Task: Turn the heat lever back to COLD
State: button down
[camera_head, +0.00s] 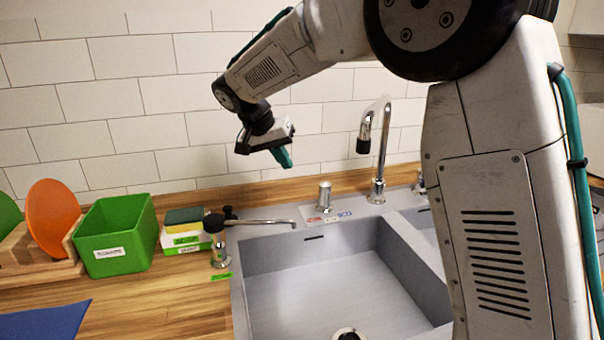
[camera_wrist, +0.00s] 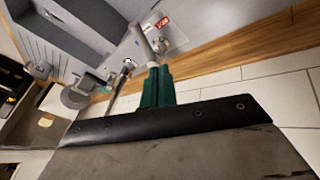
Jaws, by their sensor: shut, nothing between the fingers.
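The heat lever looks like the short chrome post (camera_head: 324,197) behind the sink's back left corner. A label plate with red and blue patches (camera_head: 333,216) lies at its foot; its words are too small to read. My gripper (camera_head: 284,160) hangs above and left of the post, near the tiled wall, apart from it. In the wrist view its green fingers (camera_wrist: 156,87) are together and empty. A pale post, likely the same lever (camera_wrist: 143,42), shows just beyond the fingertips, beside a red label (camera_wrist: 172,19). I cannot tell which way the lever is turned.
The tall chrome tap (camera_head: 378,150) stands right of the lever. A low spout with a black top (camera_head: 218,235) reaches over the sink (camera_head: 310,285) from the left. A green bin (camera_head: 117,235) and sponges (camera_head: 184,222) stand further left. My arm hides the right side.

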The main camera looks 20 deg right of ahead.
send_near(324, 196)
notch_tip(324, 196, down, 4)
jog(key=w+a, duration=0.2)
jog(key=shift+s+d+f, duration=0.3)
jog(key=shift+d+f, duration=0.2)
jog(key=shift+d, duration=0.25)
jog(key=shift+s+d+f, duration=0.35)
jog(key=shift+d+f, duration=0.15)
jog(key=shift+d, duration=0.25)
jog(key=shift+d, duration=0.1)
